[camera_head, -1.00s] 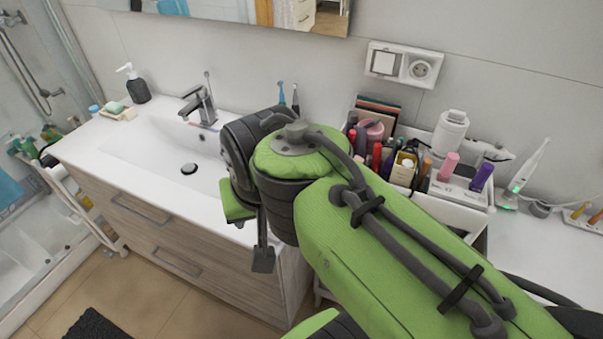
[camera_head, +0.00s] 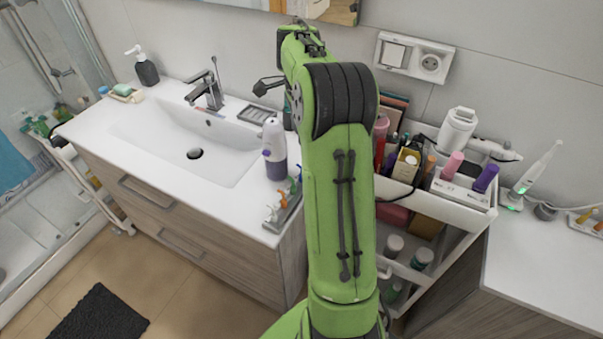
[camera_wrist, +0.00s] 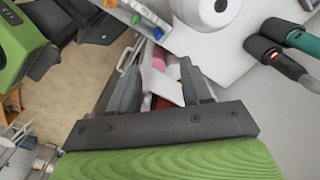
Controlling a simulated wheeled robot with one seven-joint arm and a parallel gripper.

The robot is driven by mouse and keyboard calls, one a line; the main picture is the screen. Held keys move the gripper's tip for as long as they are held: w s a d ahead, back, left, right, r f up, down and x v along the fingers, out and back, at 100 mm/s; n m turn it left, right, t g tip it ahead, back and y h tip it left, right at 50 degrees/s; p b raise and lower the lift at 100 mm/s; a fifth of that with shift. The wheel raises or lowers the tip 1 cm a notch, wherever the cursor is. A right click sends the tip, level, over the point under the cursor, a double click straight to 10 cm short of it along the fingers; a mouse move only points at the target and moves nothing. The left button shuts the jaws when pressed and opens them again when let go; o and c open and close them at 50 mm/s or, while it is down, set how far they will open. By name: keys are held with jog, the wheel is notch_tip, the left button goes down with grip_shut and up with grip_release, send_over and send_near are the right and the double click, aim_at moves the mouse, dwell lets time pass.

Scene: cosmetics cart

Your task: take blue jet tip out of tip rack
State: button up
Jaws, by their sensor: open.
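The tip rack (camera_head: 283,217) is a small grey strip near the front right edge of the washbasin counter, holding several small coloured tips. A blue tip (camera_head: 293,186) shows at its far end, close beside my arm, beyond an orange tip (camera_head: 283,200). In the wrist view the rack lies at the top edge, partly cut off, with the blue tip (camera_wrist: 135,19) and the orange tip (camera_wrist: 158,33). My gripper (camera_wrist: 160,72) is open and empty, its fingers pointing up the picture below the rack, apart from the tips. In the head view my arm hides most of it.
A white and purple bottle-shaped device (camera_head: 274,150) stands right behind the rack. Two toothbrush handles (camera_wrist: 280,60) lie right in the wrist view. A cart (camera_head: 440,205) full of cosmetics stands right of the counter. The sink (camera_head: 180,140) is empty.

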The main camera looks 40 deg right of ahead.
jog(key=b, duration=0.2)
send_over(300, 174)
notch_tip(300, 174, down, 10)
jog(key=shift+d+r, duration=0.1)
jog(key=shift+r, duration=0.05)
notch_tip(300, 174, down, 6)
jog(key=shift+s+r+b, duration=0.15)
jog(key=shift+b, duration=0.35)
jog(key=shift+r, duration=0.1)
grip_shut()
